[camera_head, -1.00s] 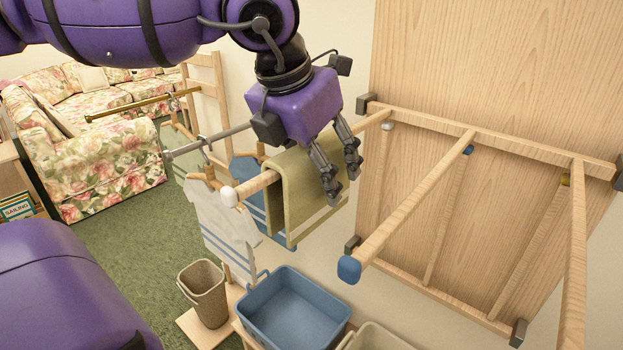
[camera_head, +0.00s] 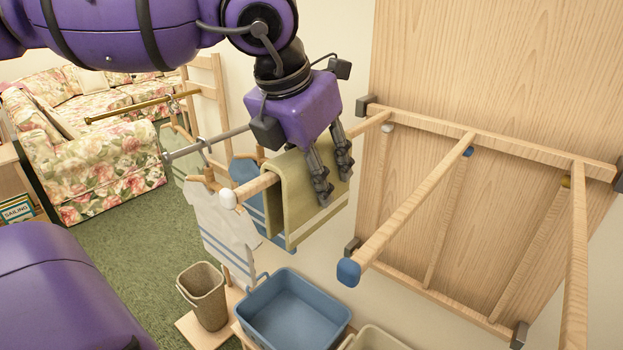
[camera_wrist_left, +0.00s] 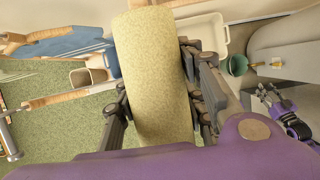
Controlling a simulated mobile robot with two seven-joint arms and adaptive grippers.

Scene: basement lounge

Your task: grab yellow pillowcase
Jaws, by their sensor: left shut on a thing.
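The yellow pillowcase (camera_head: 287,190) hangs folded over a wooden rail (camera_head: 258,187) with a white end cap. My left gripper (camera_head: 334,190) points down at the right part of the pillowcase and is shut on it. In the left wrist view the pillowcase (camera_wrist_left: 152,70) runs between the two fingers, which lie against its sides. In that view, what looks like my right gripper (camera_wrist_left: 285,112) shows small at the right edge; its jaw state is unclear. It is not in the head view.
A white striped shirt (camera_head: 225,220) and a blue garment (camera_head: 246,175) hang left of the pillowcase. Below stand a blue basin (camera_head: 295,310) and a woven bin (camera_head: 205,295). A wooden frame with a blue-capped bar (camera_head: 400,225) juts out on the right.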

